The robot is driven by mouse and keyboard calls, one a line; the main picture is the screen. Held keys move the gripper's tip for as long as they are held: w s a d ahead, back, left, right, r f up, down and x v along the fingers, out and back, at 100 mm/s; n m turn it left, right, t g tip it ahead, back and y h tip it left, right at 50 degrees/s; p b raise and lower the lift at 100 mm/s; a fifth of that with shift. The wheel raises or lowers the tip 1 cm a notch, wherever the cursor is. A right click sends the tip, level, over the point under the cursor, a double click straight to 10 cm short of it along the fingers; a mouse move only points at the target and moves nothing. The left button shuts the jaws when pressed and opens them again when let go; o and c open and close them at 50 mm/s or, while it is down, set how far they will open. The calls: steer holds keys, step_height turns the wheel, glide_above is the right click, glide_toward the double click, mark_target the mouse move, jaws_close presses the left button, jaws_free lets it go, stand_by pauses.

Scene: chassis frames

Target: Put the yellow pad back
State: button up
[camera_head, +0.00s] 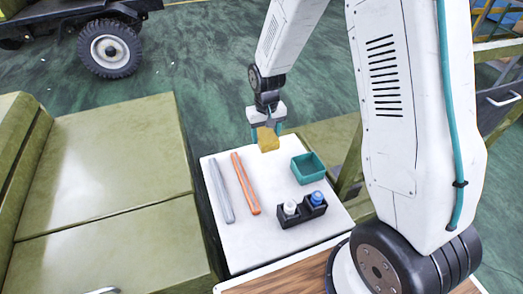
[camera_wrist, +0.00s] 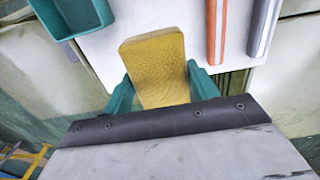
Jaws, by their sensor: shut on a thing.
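The yellow pad (camera_head: 267,139) is held at the end of my arm, over the far edge of the white table top (camera_head: 238,238). In the wrist view the pad (camera_wrist: 156,62) sits between the two teal fingers of my gripper (camera_wrist: 160,85). My gripper (camera_head: 267,128) is shut on the pad. A teal open-topped bin (camera_head: 308,168) stands on the table to the right of the pad and nearer. It also shows at the upper left of the wrist view (camera_wrist: 72,14), where it looks empty. The pad's underside is hidden in the head view.
A grey bar (camera_head: 221,191) and an orange bar (camera_head: 245,184) lie on the table's left side. A black holder (camera_head: 301,211) with a white bottle and a blue-capped bottle stands near the front right. Olive-green bodywork (camera_head: 100,180) borders the left. The table's middle is clear.

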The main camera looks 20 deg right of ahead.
mark_target(266, 134)
step_height(266, 134, down, 9)
steer(key=shift+s+r, duration=0.1)
steer(key=shift+c, duration=0.3)
steer(key=o, duration=0.9)
steer(key=shift+o, duration=0.2)
step_height(266, 134, up, 12)
steer(key=shift+r, duration=0.1)
steer(key=s+r, duration=0.5)
steer(key=r, duration=0.6)
steer(key=s+d+r, duration=0.1)
steer(key=s+r, duration=0.3)
steer(key=s, duration=0.4)
steer(key=s+d+r, duration=0.1)
steer(key=s+r, duration=0.3)
steer(key=s, duration=0.4)
steer(key=s+d+r+t, duration=0.1)
steer(key=s+r, duration=0.3)
steer(key=s, duration=0.5)
steer(key=shift+r, duration=0.4)
steer(key=shift+w, duration=0.1)
